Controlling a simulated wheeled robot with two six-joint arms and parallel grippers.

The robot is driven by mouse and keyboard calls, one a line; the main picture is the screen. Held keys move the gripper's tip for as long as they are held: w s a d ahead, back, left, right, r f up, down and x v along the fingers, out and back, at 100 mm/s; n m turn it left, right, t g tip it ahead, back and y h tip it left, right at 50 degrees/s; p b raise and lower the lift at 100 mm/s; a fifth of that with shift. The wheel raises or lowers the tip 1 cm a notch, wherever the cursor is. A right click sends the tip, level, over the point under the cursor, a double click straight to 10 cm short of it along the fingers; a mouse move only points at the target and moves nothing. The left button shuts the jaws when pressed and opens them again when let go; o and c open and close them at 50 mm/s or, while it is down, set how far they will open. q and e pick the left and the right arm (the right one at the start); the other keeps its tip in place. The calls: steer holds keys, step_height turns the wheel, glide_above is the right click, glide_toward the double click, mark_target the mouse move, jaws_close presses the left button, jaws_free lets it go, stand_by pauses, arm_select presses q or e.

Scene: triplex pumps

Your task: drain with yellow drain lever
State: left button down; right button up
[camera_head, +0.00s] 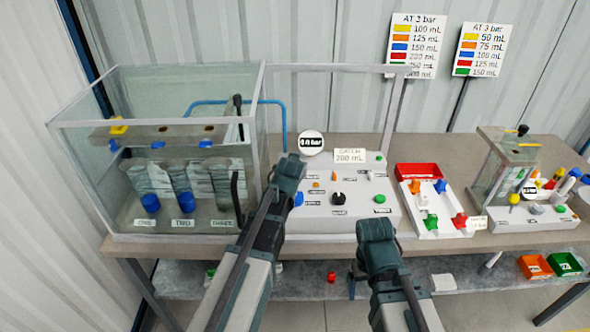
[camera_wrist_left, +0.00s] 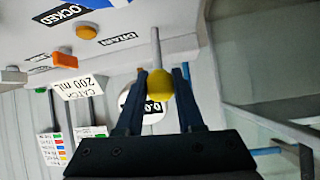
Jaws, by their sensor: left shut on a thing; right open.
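The yellow drain lever is a yellow ball (camera_wrist_left: 158,83) on a thin grey rod, seen in the left wrist view beside the label DRAIN. My left gripper (camera_wrist_left: 160,80) is shut on the ball, one dark finger on each side. In the head view my left gripper (camera_head: 290,165) is at the left end of the white control panel (camera_head: 345,213) and hides the lever. My right gripper (camera_head: 375,232) is open and apart, in front of the panel.
A round gauge (camera_head: 312,143) reading about 0.0 and a CATCH 200 mL sign (camera_head: 349,155) stand behind the panel. A white tray (camera_head: 433,225) with coloured fittings and a smaller tank rig (camera_head: 505,165) stand to the right. A lower shelf (camera_head: 320,280) holds loose items.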

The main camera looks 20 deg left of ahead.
arm_select(q)
steer(key=shift+s+d+f+t+b, duration=0.15)
steer(key=shift+s+f+t+b, duration=0.1)
steer(key=shift+s+t+b, duration=0.4)
steer(key=shift+w, duration=0.15)
steer(key=c, duration=0.5)
jaws_free()
steer(key=shift+c, duration=0.2)
steer(key=shift+r, duration=0.1)
